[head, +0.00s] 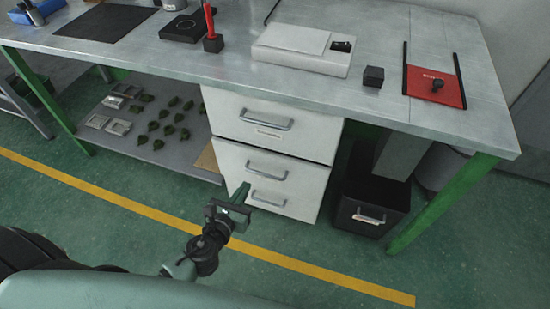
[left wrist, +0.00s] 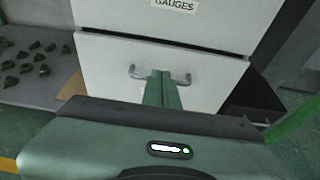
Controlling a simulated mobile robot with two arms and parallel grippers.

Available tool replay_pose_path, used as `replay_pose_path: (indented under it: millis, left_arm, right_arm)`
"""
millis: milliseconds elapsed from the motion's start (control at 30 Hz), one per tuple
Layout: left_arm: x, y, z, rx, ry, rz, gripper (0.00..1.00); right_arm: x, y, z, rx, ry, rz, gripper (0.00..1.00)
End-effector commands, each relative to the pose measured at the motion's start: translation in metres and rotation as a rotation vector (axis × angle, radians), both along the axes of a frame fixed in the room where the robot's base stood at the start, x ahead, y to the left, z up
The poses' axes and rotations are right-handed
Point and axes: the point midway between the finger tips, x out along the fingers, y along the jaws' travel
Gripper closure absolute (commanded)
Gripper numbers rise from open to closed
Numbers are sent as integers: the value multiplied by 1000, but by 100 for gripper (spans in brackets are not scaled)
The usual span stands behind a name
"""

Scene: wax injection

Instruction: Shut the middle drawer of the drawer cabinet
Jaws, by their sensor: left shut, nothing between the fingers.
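The white drawer cabinet (head: 325,150) stands under the workbench. Its top drawer (head: 235,115) has a label and a bar handle. Below a thin dark gap is the middle drawer (head: 228,158) with its own handle (head: 266,173); it looks flush or nearly so, but I cannot tell exactly. A lower handle (head: 268,200) shows beneath. My left gripper (head: 240,192) is shut and empty in front of the cabinet's lower part. In the left wrist view, its green fingers (left wrist: 160,85) overlap the middle of a drawer handle (left wrist: 182,79); contact is unclear. My right gripper is out of view.
The workbench top (head: 400,105) overhangs the cabinet. A lower shelf (head: 110,145) with several dark green parts lies left. A black bin (head: 375,195) and a green bench leg (head: 440,205) stand right. Green floor with a yellow line lies in front.

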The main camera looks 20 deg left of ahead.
Motion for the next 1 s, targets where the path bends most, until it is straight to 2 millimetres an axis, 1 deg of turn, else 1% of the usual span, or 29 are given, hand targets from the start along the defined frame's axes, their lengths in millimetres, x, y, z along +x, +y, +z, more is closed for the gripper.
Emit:
replay_pose_path:
  millis: [67, 167, 333, 500, 567, 633, 800, 1000]
  left_arm:
    - [6, 0, -2, 0, -2, 2, 100]
    - [20, 0, -6, 1, -3, 2, 100]
    - [55, -2, -17, 0, -3, 1, 100]
    - [90, -3, -29, -1, -3, 1, 100]
    - [100, -4, -31, 0, -3, 1, 100]
    - [111, -4, -29, -1, -2, 1, 100]
    - [129, -5, -29, -1, -1, 0, 100]
    - [134, -5, -30, 0, 0, -1, 100]
  right_arm:
    - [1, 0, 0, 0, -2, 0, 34]
    - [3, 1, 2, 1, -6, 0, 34]
    - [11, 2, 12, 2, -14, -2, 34]
    - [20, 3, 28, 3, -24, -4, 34]
    - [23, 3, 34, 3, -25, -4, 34]
    - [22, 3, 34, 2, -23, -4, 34]
    - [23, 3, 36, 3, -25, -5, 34]
    - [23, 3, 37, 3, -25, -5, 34]
